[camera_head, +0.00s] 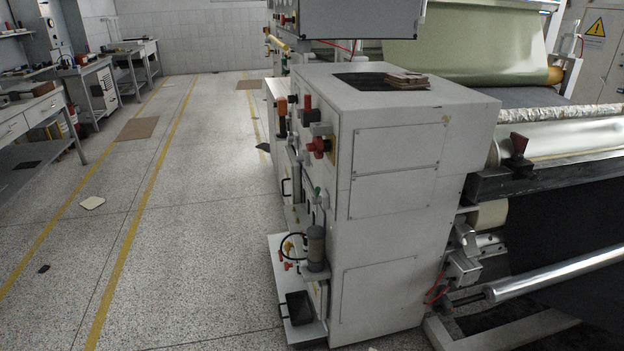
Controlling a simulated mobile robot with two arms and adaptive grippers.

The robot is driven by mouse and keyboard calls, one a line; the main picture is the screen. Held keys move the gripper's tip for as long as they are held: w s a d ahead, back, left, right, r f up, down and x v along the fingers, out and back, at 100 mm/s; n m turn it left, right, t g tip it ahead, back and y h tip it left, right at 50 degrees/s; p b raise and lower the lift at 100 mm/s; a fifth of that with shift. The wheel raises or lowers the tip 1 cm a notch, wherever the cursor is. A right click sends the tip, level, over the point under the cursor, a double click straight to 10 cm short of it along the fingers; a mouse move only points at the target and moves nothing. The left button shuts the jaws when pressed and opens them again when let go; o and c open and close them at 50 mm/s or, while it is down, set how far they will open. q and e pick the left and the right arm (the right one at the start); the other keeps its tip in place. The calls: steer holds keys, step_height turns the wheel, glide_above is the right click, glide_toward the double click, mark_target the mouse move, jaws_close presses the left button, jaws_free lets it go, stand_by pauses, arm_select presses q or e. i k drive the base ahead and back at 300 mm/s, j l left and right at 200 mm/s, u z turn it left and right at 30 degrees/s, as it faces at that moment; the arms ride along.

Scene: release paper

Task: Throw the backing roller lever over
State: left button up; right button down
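A tall white machine cabinet (395,180) stands right of the middle. Red-tipped handles show on its left side, an upper one (307,103) and a lower red knob (319,146). An orange-red handle (282,106) stands just left of them. A dark red handle (518,144) stands upright at the near end of a pale roller (575,137) on the right. I cannot tell for certain which of these is the backing roller lever. Neither of my grippers is in view.
A shiny metal roller (555,274) sticks out low at the right. A large green roll (470,45) is behind the cabinet. A small stack (407,80) lies on the cabinet top. Open speckled floor (200,230) lies left of the machine, with benches (35,115) further left.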

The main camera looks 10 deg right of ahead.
mark_target(317, 199)
steer(key=i, duration=0.85)
